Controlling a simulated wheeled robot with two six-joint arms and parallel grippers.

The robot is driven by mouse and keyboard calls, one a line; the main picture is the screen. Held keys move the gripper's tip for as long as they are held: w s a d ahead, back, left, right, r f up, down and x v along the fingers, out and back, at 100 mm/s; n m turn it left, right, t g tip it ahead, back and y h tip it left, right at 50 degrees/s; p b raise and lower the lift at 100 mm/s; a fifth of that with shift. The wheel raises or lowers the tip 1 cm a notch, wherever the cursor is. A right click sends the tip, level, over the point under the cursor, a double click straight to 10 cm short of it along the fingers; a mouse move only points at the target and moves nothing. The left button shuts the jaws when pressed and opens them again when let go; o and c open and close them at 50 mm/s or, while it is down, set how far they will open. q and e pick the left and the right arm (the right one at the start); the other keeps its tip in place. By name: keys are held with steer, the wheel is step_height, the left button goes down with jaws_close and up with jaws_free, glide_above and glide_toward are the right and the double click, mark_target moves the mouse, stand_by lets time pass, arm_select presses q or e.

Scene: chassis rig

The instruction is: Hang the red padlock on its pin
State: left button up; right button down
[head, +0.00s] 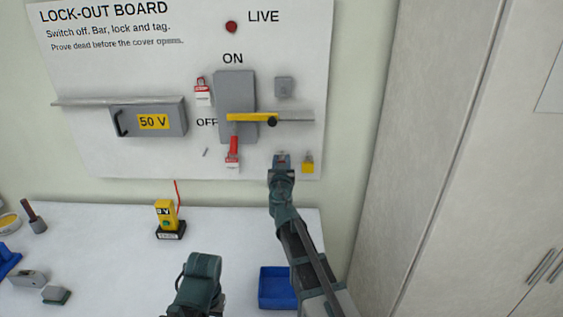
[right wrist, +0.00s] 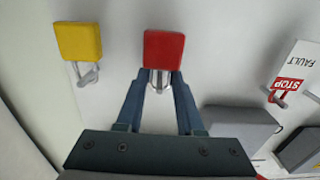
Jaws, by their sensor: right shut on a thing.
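In the right wrist view the red padlock (right wrist: 164,50) sits at the tips of my right gripper (right wrist: 159,82), whose fingers are closed around its shackle. The board lies behind the padlock. I cannot tell whether the shackle is around a pin; the fingers cover that spot. In the head view my right gripper (head: 282,160) is at the lower right of the lock-out board (head: 85,85), just left of the yellow padlock (head: 308,163), and mostly hides the red one. A dark green part of my left arm shows at the bottom; its fingers do not show.
The yellow padlock also shows in the right wrist view (right wrist: 79,41), beside the red one. Above my gripper are a yellow bar (head: 252,117) and the grey switch box (head: 236,85). A red-and-white tag (head: 233,155) hangs to the left. A blue tray (head: 277,287) lies on the table.

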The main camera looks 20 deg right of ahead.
steer(key=shift+c, duration=2.2)
jaws_free()
steer(key=shift+s, duration=0.1)
